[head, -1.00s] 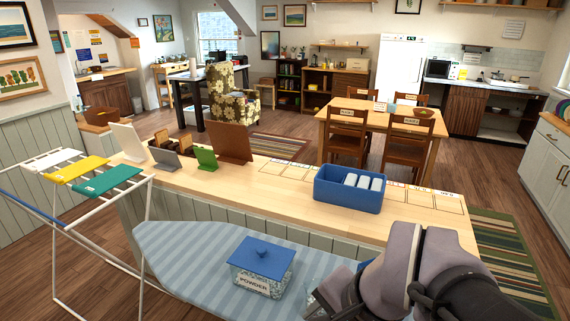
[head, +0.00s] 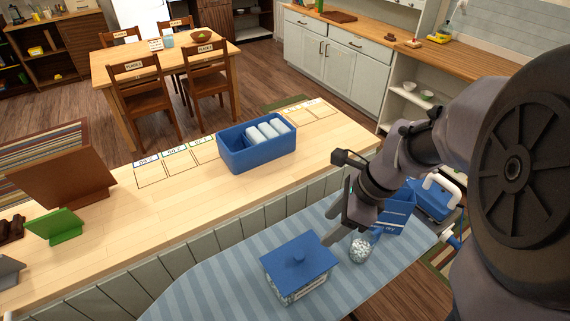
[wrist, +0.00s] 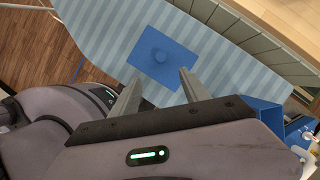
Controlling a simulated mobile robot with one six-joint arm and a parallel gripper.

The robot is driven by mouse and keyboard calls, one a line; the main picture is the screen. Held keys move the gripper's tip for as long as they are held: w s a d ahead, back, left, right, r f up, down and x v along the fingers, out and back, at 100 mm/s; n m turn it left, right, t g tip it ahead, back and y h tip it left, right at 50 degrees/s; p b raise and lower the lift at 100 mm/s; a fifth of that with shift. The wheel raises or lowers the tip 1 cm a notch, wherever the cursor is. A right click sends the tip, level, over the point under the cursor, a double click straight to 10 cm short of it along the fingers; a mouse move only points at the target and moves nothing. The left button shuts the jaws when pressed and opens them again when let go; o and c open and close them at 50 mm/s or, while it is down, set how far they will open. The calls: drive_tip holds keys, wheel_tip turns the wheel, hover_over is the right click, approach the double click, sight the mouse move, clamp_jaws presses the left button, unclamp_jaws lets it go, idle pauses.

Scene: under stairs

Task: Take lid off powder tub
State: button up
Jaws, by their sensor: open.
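The powder tub (head: 303,291) stands on the striped ironing board in the head view, with its flat blue lid (head: 280,263) on top. In the head view my gripper (head: 330,233) is just right of the tub, near the lid's right edge. The tub's label is mostly hidden in this view.
A clear container of white pieces (head: 360,248) stands right of the tub, close to my arm. A blue box (head: 394,213) and an iron-like blue item (head: 432,200) are farther right. A blue bin (head: 262,163) sits on the counter behind. The board left of the tub is clear.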

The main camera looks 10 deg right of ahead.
sight(300, 255)
drive_tip(key=b+x, duration=0.5)
drive_tip(key=x, duration=1)
drive_tip(key=shift+d+b, duration=0.2)
drive_tip(key=shift+b, duration=0.15)
drive_tip(key=shift+w+a+f, duration=0.15)
drive_tip(key=shift+a+f, duration=0.1)
drive_tip(key=shift+f, duration=0.25)
drive_tip(key=shift+c, duration=0.4)
clamp_jaws()
